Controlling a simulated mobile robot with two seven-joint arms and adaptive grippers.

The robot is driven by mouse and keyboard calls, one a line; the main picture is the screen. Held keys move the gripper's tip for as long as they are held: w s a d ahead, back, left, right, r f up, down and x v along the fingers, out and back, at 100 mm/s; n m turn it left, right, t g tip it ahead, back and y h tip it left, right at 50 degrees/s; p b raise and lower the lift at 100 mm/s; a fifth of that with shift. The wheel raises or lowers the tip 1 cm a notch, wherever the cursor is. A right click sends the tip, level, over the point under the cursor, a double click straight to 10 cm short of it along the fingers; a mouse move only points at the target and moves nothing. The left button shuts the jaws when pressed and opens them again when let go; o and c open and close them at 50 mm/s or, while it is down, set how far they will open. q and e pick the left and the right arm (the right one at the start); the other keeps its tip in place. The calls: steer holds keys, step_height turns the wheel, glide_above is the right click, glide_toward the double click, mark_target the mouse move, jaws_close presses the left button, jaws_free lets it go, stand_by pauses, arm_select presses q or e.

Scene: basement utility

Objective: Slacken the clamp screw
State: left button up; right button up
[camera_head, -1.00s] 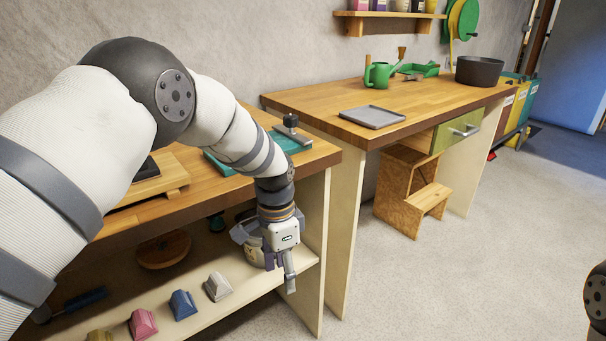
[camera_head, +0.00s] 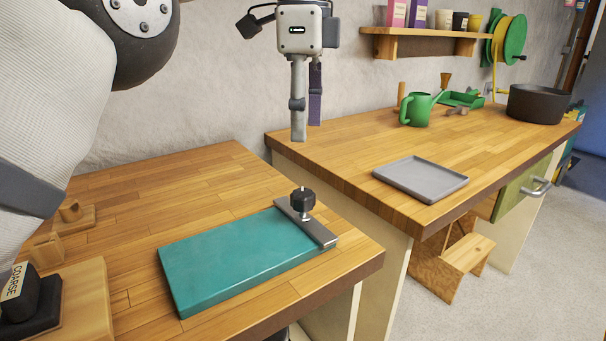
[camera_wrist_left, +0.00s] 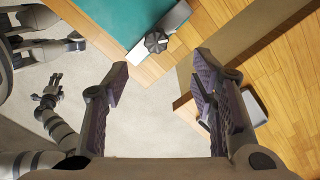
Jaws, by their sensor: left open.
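The clamp screw (camera_head: 302,200) has a black lobed knob and stands upright on a grey metal clamp bar (camera_head: 314,230). The bar lies across the right end of a teal board (camera_head: 240,262) on the near workbench.
A black block marked COARSE (camera_head: 30,300) is at near left.

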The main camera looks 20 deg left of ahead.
mark_target(303, 192)
arm_select(q)
steer(key=f, duration=0.3)
steer(key=f+p, duration=0.1)
steer(key=f, duration=0.6)
steer(key=shift+s+f, duration=0.4)
steer(key=shift+w+f, duration=0.1)
steer(key=shift+f, duration=0.25)
arm_select(e)
steer(key=shift+w+r+t, duration=0.4)
steer(key=shift+w+r, duration=0.3)
steer(key=shift+r, duration=0.2)
arm_select(q)
steer(key=shift+c, duration=0.2)
steer(key=c, duration=1.1)
